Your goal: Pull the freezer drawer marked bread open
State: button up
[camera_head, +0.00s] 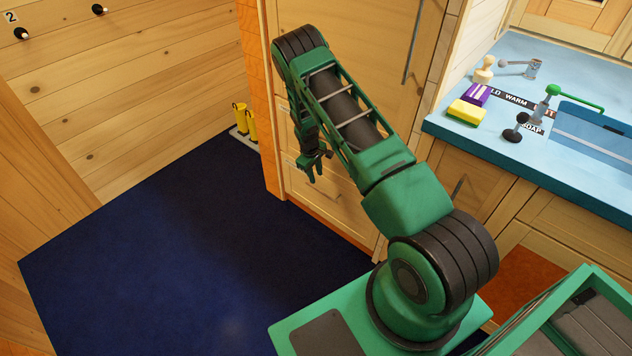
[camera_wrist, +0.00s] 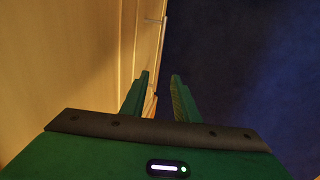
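A tall wooden cabinet (camera_head: 345,60) stands behind my arm, with drawer fronts in its lower part. One lower drawer front (camera_head: 350,212) has a small bar handle (camera_head: 337,197). I cannot read any mark on the drawers, so I cannot tell which is bread; my arm hides part of the fronts. My gripper (camera_head: 314,170) points downward close to the fronts. In the wrist view my gripper (camera_wrist: 160,82) is open, with nothing between its fingers.
Yellow boots (camera_head: 245,122) stand by the wall left of the cabinet. The dark blue floor (camera_head: 180,240) is clear.

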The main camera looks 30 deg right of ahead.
notch_tip(320, 180, down, 11)
jog(key=w+d, duration=0.1)
jog(key=d, duration=0.1)
jog(key=shift+w+r, duration=0.2)
jog(key=shift+w, duration=0.1)
grip_shut()
